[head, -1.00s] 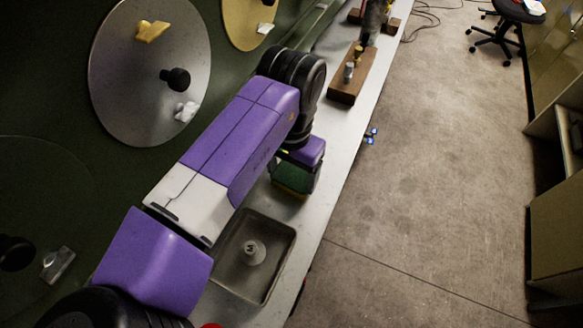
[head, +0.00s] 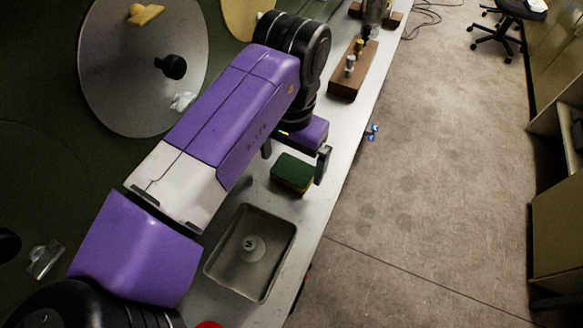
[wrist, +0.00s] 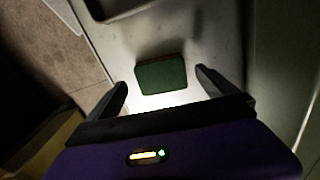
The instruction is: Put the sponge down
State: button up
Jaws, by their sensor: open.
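The sponge (head: 292,172) has a green top and a yellow underside. It lies on the light grey bench top, just beyond the metal tray in the head view. In the wrist view the sponge (wrist: 161,75) shows green side up, ahead of and between the fingertips, with a gap around it. My gripper (wrist: 163,84) is open and empty. In the head view my gripper (head: 295,163) is above and behind the sponge, its fingers apart and clear of it.
The metal tray (head: 222,281) on the bench holds a small round light-coloured piece (head: 251,248). A wooden block (head: 344,89) with small cylinders stands farther along the bench. Large discs (head: 110,75) with knobs line the dark wall at left. The bench (head: 322,200) edge drops to open floor at right.

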aim_at(293, 173)
jog(key=shift+s+d+r, duration=0.1)
jog(key=shift+r, duration=2.15)
